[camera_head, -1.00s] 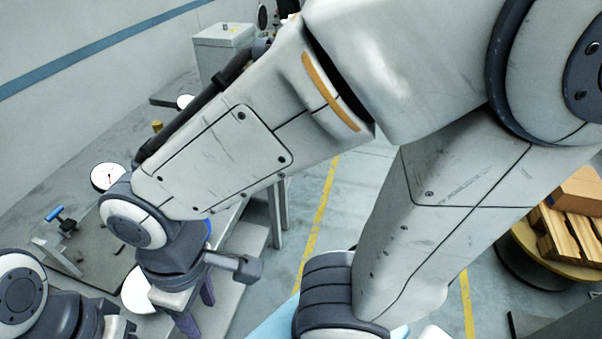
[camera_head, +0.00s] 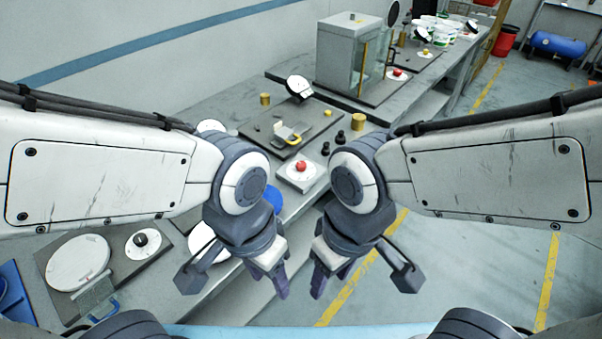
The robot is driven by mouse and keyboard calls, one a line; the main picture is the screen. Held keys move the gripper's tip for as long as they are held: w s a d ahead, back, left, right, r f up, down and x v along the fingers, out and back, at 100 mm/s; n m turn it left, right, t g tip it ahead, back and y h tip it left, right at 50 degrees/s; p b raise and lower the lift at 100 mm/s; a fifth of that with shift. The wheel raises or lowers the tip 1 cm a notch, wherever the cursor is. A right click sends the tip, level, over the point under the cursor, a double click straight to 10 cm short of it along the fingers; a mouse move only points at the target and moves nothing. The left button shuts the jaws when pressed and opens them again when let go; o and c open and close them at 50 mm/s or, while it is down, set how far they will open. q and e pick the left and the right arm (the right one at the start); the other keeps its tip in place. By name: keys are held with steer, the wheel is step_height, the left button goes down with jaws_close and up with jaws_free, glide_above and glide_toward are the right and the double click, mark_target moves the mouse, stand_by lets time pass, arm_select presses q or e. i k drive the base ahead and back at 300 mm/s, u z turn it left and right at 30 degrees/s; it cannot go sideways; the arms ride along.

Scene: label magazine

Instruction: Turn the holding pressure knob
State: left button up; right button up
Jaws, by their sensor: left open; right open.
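Two knobs show, and I cannot tell which one is the holding pressure knob. A black knob (camera_head: 140,239) sits on a round white dial plate (camera_head: 149,247) on the dark board at the lower left. A red knob (camera_head: 301,166) sits on a small white box (camera_head: 299,181) near the bench's front edge, behind my grippers. My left gripper (camera_head: 271,279) is open and empty, pointing down in front of the bench. My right gripper (camera_head: 332,276) is open and empty beside it, also pointing down. Neither touches a knob. My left arm hides part of the bench.
The grey bench (camera_head: 235,110) runs from lower left to back right. A large round white plate (camera_head: 78,262) lies lower left. The floor at right is clear.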

mark_target(301, 166)
steer(key=u, duration=0.05)
steer(key=k, duration=0.65)
steer(key=u, duration=0.6)
steer(key=i, duration=0.95)
steer(key=z, duration=0.05)
